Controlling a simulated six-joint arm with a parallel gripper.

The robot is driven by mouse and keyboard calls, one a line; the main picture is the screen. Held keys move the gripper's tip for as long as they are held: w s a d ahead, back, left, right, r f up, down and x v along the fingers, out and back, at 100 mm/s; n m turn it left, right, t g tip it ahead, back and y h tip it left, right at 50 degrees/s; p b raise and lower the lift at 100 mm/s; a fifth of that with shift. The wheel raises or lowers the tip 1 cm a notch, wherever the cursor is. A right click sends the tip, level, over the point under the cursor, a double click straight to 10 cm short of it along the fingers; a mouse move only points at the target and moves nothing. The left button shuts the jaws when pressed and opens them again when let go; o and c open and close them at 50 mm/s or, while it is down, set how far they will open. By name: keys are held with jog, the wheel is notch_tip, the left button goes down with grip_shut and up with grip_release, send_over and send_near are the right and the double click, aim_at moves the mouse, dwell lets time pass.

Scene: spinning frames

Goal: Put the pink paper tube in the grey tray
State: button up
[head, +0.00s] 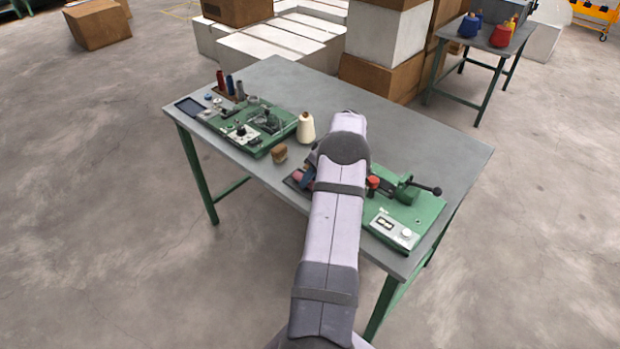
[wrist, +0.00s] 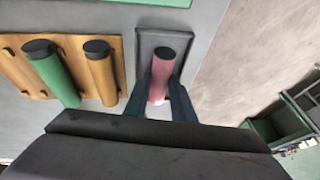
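The pink paper tube (wrist: 164,70) shows in the wrist view with its dark end up in the picture. My gripper (wrist: 161,84) has a dark finger on each side of it, apparently touching both sides. The grey tray (wrist: 145,45) is a small shallow rectangle around the tube in that picture. Whether the tube touches the tray floor I cannot tell. In the head view my arm hides the gripper and most of this spot; a bit of pink (head: 299,176) shows just left of the arm.
A wooden board (wrist: 15,67) holding a green tube (wrist: 55,77) and a tan tube (wrist: 101,75) is left of the tray. A green machine (head: 412,212) is right of my arm, another (head: 250,125) at the table's left. A cream cone (head: 306,130) stands between them on the grey table (head: 410,135).

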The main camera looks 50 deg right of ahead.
dwell(0.5)
jog(key=shift+r+p, duration=0.75)
jog(key=shift+p, duration=0.15)
jog(key=shift+s+d+r+b, duration=0.2)
jog(key=shift+d+r+b, duration=0.1)
jog(key=shift+b, duration=0.4)
jog(key=b+v, duration=0.3)
jog(key=v, duration=0.8)
jog(key=shift+a, duration=0.2)
jog(key=w+a+g, duration=0.2)
jog(key=a, duration=1.2)
jog(key=w+a+g, duration=0.1)
jog(key=w+a, duration=0.1)
jog(key=a, duration=1.1)
jog(key=s+a+f, duration=0.2)
jog(key=s+a, duration=0.3)
jog(key=a, duration=0.1)
jog(key=s+a+f+g+h, duration=0.1)
jog(key=s+a+f, duration=0.1)
jog(key=s+a, duration=0.3)
jog(key=s+a+f+h, duration=0.1)
jog(key=s+a+f, duration=0.1)
jog(key=s+a, duration=0.4)
jog(key=shift+a+g, duration=0.3)
jog(key=shift+a, duration=0.15)
